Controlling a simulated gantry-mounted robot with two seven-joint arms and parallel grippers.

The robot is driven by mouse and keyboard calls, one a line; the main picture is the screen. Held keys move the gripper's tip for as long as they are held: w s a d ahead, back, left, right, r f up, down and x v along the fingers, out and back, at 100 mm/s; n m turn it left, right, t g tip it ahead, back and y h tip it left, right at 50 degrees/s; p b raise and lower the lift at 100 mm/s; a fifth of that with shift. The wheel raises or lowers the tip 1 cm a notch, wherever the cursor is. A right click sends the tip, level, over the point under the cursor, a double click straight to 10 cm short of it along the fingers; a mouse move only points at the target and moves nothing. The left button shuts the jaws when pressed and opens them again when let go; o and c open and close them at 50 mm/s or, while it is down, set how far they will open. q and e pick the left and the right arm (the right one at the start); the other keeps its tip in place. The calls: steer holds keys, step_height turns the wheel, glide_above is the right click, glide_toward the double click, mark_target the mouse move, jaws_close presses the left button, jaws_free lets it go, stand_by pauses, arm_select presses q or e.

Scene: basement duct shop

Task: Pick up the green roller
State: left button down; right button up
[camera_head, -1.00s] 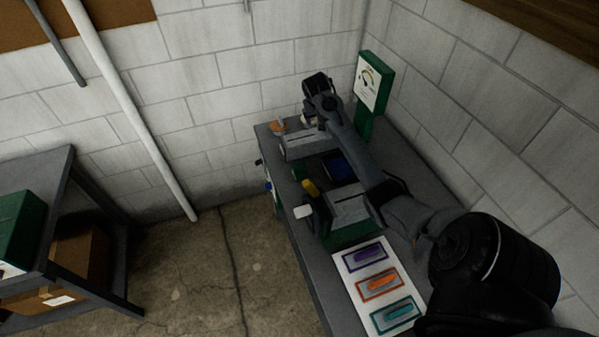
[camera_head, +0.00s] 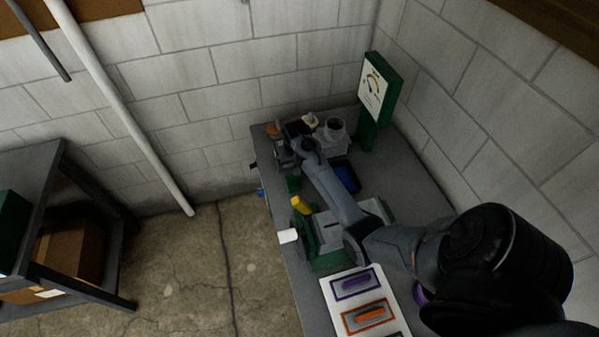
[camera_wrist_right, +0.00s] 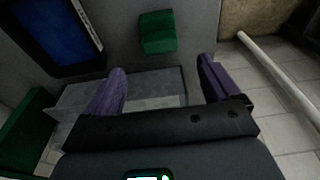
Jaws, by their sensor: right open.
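A small green piece, which looks like the green roller (camera_wrist_right: 157,32), lies on the grey bench top in the wrist view, beyond my fingertips. In the head view a small green patch (camera_head: 293,183) shows at the bench's left edge, just below my right gripper; it appears to be the same piece. My right gripper (camera_wrist_right: 160,88) is open, with its two purple-grey fingers apart and nothing held between them. In the head view the right gripper (camera_head: 287,155) is over the far left part of the bench, partly hidden by its wrist. My left gripper is not in view.
A blue-floored dark tray (camera_head: 346,177) lies right of my forearm. A green gauge stand (camera_head: 380,105) stands at the back. A yellow piece (camera_head: 301,205) and a grey-and-green fixture (camera_head: 326,238) are nearer. A white card (camera_head: 335,296) with coloured outlines lies in front.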

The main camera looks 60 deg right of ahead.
mark_target(293, 178)
steer(key=f, duration=0.4)
steer(key=shift+w+f, duration=0.2)
steer(key=shift+f, duration=0.05)
steer(key=shift+d+f, duration=0.1)
steer(key=shift+f, duration=0.25)
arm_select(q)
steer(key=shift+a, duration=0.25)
arm_select(e)
steer(key=shift+w+d+f, duration=0.15)
steer(key=shift+f, duration=1.15)
steer(key=shift+w+d+f, duration=0.1)
steer(key=shift+f, duration=1.15)
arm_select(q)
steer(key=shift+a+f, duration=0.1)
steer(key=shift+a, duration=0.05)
arm_select(e)
steer(key=c, duration=1.1)
steer(key=shift+r, duration=0.1)
step_height(293, 178, up, 10)
steer(key=shift+f, duration=0.1)
